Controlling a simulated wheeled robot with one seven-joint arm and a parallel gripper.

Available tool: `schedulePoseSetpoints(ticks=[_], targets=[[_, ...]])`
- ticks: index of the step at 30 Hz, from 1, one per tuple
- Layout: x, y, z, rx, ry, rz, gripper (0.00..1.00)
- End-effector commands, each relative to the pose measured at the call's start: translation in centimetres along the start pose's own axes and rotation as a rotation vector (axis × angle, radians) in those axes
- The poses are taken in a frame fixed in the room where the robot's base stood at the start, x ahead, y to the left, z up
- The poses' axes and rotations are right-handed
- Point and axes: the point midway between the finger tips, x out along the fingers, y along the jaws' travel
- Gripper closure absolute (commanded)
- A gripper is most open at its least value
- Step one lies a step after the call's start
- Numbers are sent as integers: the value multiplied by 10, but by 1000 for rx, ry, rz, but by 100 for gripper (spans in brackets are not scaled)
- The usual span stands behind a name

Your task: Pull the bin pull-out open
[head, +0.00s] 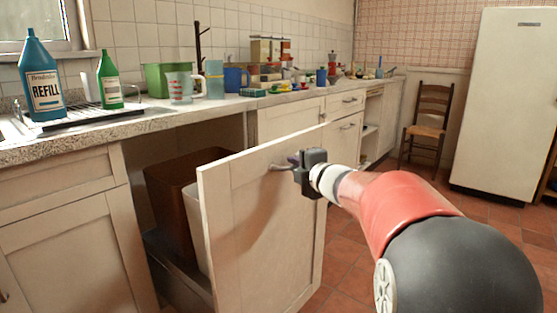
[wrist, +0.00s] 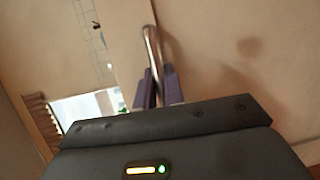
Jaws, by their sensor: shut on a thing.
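The bin pull-out (head: 262,226) has a cream panelled front that stands well out from the counter's cabinet line in the head view. Behind the front sit a brown bin (head: 172,196) and a paler bin (head: 193,225), partly hidden by it. My gripper (head: 293,163) is at the upper part of the front, shut on its metal handle. In the wrist view the handle (wrist: 151,48) runs down between the two dark fingers (wrist: 158,88). The fingers' contact with the handle is partly hidden by the gripper body.
The countertop (head: 215,107) above carries bottles, a green tub (head: 168,79) and several kitchen items. A wooden chair (head: 427,125) and a white fridge (head: 503,110) stand at the back right. Tiled floor (head: 345,252) shows right of the pull-out, partly covered by my arm.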

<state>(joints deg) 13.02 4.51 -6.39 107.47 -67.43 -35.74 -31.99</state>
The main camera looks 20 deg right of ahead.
Motion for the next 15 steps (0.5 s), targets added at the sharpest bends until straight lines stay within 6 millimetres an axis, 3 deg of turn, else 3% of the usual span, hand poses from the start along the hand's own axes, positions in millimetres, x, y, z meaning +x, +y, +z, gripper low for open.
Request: schedulePoseSetpoints(ticks=[6, 15], targets=[[-38, -5, 16, 0, -2, -2, 100], [-61, -8, 25, 0, 0, -2, 100]])
